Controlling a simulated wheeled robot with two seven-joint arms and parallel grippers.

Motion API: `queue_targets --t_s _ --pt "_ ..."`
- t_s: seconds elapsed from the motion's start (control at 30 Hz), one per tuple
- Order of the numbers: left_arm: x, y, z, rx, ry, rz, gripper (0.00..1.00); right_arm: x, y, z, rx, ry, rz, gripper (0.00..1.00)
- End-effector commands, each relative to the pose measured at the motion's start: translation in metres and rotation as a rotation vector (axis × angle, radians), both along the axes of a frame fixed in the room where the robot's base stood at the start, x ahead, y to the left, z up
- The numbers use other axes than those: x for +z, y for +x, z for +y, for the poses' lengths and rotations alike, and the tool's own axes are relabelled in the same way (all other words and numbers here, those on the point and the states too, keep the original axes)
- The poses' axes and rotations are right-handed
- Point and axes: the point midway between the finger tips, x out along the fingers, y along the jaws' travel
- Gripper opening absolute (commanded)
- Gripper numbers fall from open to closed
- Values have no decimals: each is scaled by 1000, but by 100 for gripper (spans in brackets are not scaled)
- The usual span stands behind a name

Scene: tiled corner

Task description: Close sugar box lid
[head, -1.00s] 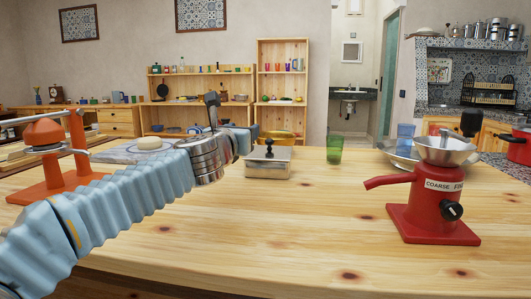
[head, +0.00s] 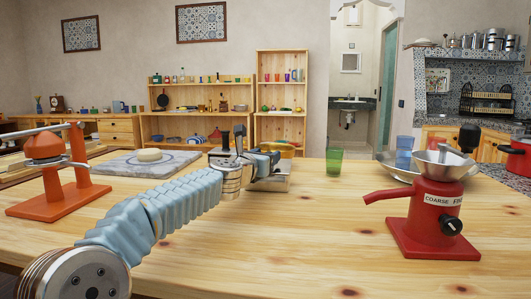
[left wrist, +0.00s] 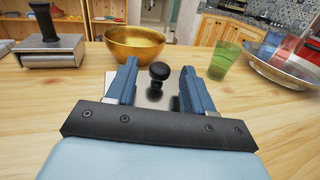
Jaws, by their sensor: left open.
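A metal box (head: 272,183) with a light top, likely the sugar box, stands on the wooden table in the head view, partly hidden by my left gripper (head: 262,162). In the left wrist view its black knob (left wrist: 158,74) shows between and slightly beyond the two blue fingers of my left gripper (left wrist: 158,68). The fingers are apart and I see no contact with the knob. The light lid surface (left wrist: 153,95) lies below the knob. Whether the lid is fully shut cannot be told. My right gripper is not in view.
A second metal box with a black handle (left wrist: 48,45) stands left of it. A golden bowl (left wrist: 135,42) is behind, a green glass (head: 334,161) to the right. A red grinder (head: 435,205) stands right, an orange press (head: 58,175) left.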

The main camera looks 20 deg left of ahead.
Motion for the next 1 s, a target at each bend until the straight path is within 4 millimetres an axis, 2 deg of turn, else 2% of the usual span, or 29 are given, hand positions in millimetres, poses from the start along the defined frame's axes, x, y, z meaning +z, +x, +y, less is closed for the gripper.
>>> queue_targets --t_s 0.33,0.67,1.0 --pt "-1 5 0 0 0 0 52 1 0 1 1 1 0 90" --pt "0 5 0 0 0 0 2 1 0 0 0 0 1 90" --pt "2 5 5 2 -1 7 0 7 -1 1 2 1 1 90"
